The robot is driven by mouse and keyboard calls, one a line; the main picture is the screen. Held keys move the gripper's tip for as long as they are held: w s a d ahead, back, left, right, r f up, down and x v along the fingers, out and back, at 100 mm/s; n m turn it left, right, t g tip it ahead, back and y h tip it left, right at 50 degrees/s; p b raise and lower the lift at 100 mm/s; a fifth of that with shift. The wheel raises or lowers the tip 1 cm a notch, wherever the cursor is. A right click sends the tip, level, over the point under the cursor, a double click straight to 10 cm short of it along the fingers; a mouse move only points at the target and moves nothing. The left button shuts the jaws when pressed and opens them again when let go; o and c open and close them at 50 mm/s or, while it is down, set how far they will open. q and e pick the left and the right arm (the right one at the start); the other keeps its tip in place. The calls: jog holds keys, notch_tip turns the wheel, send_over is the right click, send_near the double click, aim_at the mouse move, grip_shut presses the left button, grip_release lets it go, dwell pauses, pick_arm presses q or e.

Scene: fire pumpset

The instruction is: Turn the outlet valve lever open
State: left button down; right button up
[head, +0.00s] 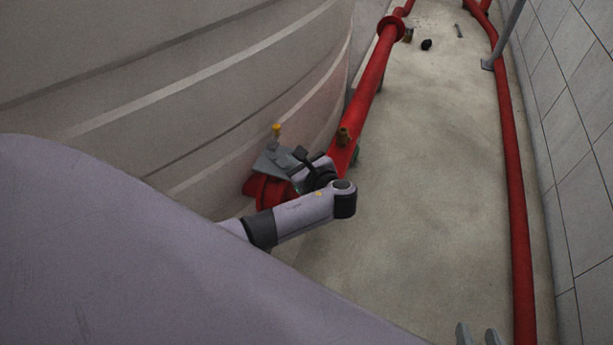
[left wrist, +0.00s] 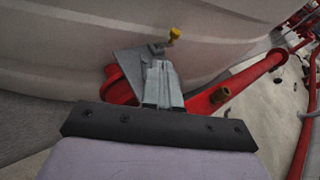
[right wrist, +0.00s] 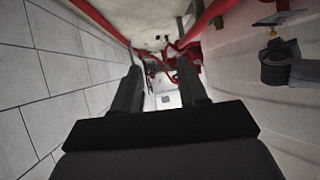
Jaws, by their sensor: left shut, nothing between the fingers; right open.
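A yellow knob (head: 277,130), which looks like the end of the valve lever, stands above a grey plate (head: 268,161) at the red outlet fitting (head: 270,190) beside the tank. The knob also shows in the left wrist view (left wrist: 175,34), just beyond and right of my left fingertips. My left gripper (head: 302,154) is shut and empty at the grey plate; in the left wrist view its fingers (left wrist: 160,66) overlap the plate. I cannot tell whether they touch it. My right gripper (head: 478,334) is open and empty at the bottom of the head view, far from the valve.
The large pale tank (head: 180,80) curves along the left. A red pipe with a brass fitting (head: 343,136) runs back from the outlet. Another red pipe (head: 515,190) runs along the tiled wall (head: 580,150). The concrete floor (head: 435,160) between them is mostly clear.

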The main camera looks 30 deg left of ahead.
pick_arm(q)
jog(key=s+a+f+t+h+p, duration=0.2)
jog(key=s+a+f+t+h, duration=0.15)
jog(key=s+f+h, duration=0.35)
jog(key=s+d+r+n+t+h+p, duration=0.1)
jog(key=s+d+r+h, duration=0.45)
jog(key=s+h, duration=0.25)
jog(key=w+a+r+b+x, duration=0.1)
jog(key=b+x, duration=0.3)
jog(key=x, duration=0.9)
jog(key=shift+w+r, duration=0.25)
jog(key=shift+r, duration=0.1)
pick_arm(e)
jog(key=shift+s+a+f, duration=0.1)
jog(key=shift+f, duration=0.05)
pick_arm(q)
jog(key=shift+w+d, duration=0.1)
